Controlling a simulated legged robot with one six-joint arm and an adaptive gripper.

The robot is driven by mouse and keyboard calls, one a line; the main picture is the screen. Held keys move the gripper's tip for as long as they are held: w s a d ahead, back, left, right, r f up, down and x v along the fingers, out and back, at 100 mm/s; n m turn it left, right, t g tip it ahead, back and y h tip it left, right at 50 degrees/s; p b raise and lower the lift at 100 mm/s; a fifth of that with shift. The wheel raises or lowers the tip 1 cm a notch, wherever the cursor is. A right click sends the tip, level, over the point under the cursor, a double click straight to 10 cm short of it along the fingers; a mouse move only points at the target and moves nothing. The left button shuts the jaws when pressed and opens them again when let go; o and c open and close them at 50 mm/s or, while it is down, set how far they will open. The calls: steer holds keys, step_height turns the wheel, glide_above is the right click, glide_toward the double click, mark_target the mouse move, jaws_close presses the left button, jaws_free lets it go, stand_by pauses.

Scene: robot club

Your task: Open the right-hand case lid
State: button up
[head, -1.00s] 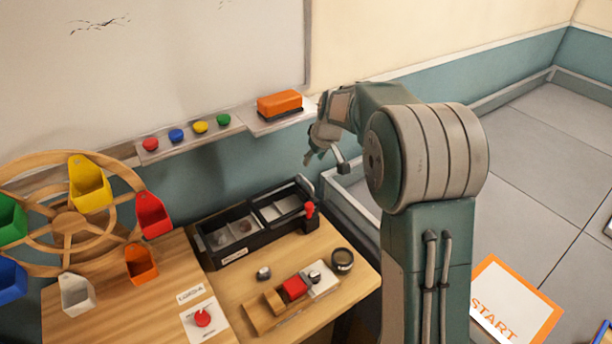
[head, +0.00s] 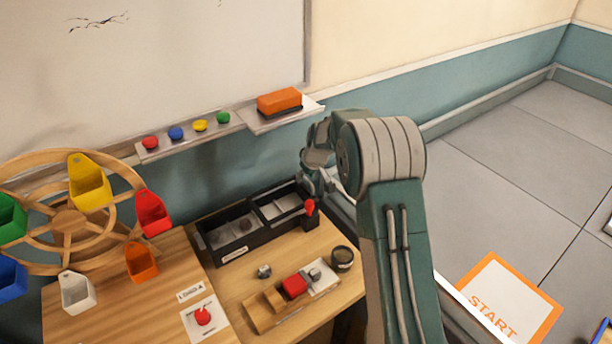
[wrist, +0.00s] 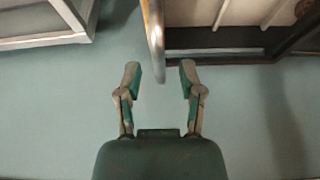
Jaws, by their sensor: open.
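The black case (head: 243,250) stands on the wooden table against the wall, with two pale compartments side by side. The right-hand lid (head: 281,207) looks shut, with a light panel in a dark frame. A red knob (head: 310,207) is at the case's right front corner. My gripper (head: 318,190) is beside the case's right end, partly hidden by my arm. In the wrist view my gripper (wrist: 160,72) is open and empty. A curved metal bar (wrist: 155,38) shows between its fingertips; I cannot tell its depth. The case's dark edge (wrist: 215,52) is at upper right.
A round dark pot (head: 342,258) and a board with a red block (head: 294,286) sit in front of the case. A wheel with coloured bins (head: 68,218) stands at left. A shelf with an orange eraser (head: 280,103) is above.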

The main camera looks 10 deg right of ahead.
jaws_close()
glide_above(259, 205)
steer(key=s, duration=0.2)
steer(key=shift+d+f, duration=0.1)
steer(key=shift+d, duration=0.3)
jaws_free()
